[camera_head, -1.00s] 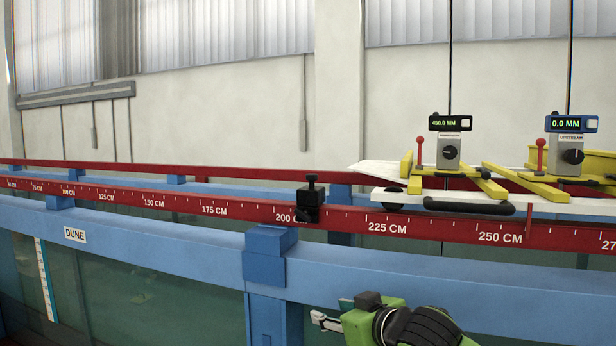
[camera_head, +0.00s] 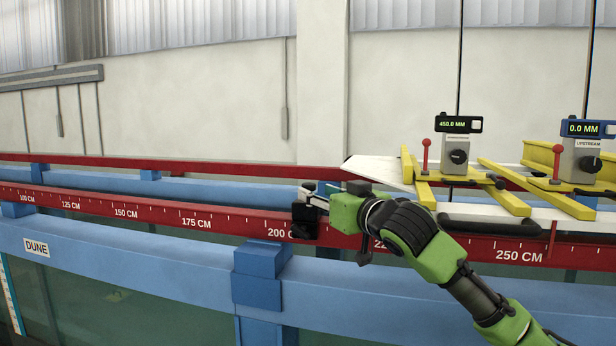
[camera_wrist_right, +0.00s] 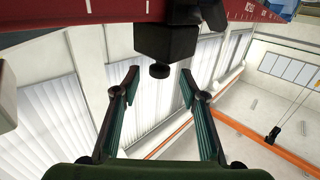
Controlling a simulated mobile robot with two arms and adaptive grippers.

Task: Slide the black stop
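The black stop (camera_head: 303,221) sits on the red scale rail (camera_head: 180,221) just right of the 200 CM mark. My right gripper (camera_head: 317,193) is at the stop's upper right side, partly overlapping it in the head view. In the right wrist view the stop's black block (camera_wrist_right: 166,42) is just beyond the fingertips, with its round knob (camera_wrist_right: 160,71) between them. The right gripper (camera_wrist_right: 160,77) is open, with a gap on each side of the knob. I cannot tell whether any finger touches the stop. My left gripper is not in view.
A white carriage with yellow bars (camera_head: 500,200) stands on the rails to the right, behind my right arm. It carries two gauges, reading 450.0 MM (camera_head: 461,124) and 0.0 MM (camera_head: 588,129). Left of the stop the red rail is clear.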

